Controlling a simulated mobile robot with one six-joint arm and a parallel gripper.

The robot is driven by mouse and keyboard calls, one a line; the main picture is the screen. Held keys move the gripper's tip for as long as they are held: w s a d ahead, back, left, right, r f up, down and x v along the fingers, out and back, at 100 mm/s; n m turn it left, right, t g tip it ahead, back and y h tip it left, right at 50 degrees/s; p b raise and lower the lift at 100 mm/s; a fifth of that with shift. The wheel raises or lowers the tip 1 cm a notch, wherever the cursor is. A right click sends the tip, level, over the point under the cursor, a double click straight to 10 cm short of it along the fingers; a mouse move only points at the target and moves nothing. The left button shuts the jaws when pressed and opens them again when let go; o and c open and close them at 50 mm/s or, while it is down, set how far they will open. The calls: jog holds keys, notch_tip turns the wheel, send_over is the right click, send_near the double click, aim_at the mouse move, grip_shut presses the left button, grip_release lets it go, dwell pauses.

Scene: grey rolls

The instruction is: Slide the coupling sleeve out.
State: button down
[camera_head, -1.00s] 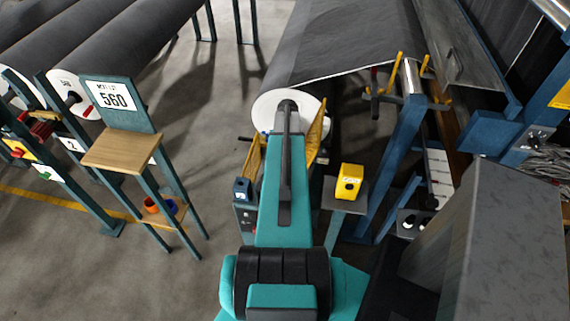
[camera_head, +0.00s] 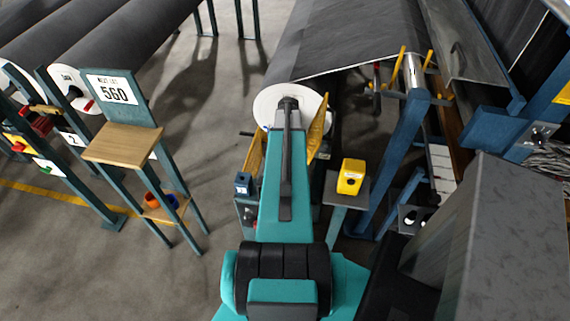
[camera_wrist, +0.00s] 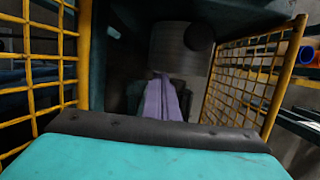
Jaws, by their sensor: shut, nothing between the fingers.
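In the wrist view, two pale purple-grey fingers of my gripper (camera_wrist: 163,97) lie together, shut and empty as far as I can see. Beyond them is a grey cylindrical part (camera_wrist: 177,45) with a dark round end or knob (camera_wrist: 199,37); I cannot tell for certain whether it is the coupling sleeve. In the head view, my teal arm reaches toward the white end disc (camera_head: 268,104) of the big grey roll (camera_head: 345,45). The arm covers my gripper and most of the roll's core there. Contact between the fingers and the cylinder cannot be made out.
Yellow mesh guards stand close on the left (camera_wrist: 45,75) and right (camera_wrist: 243,80) of my wrist. A yellow box (camera_head: 351,177) sits on a small stand right of my arm. A stand with a wooden shelf (camera_head: 123,144) and "560" sign (camera_head: 114,89) is at left.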

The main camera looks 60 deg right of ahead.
jog(key=d, duration=0.1)
jog(key=w+d, duration=0.1)
jog(key=d, duration=0.1)
jog(key=shift+d, duration=0.25)
jog(key=shift+d+r, duration=0.2)
jog(key=shift+d, duration=0.05)
jog(key=b+v, duration=0.2)
jog(key=v, duration=0.7)
jog(key=shift+r+b, duration=0.35)
jog(key=shift+r, duration=0.05)
jog(key=shift+w, duration=0.1)
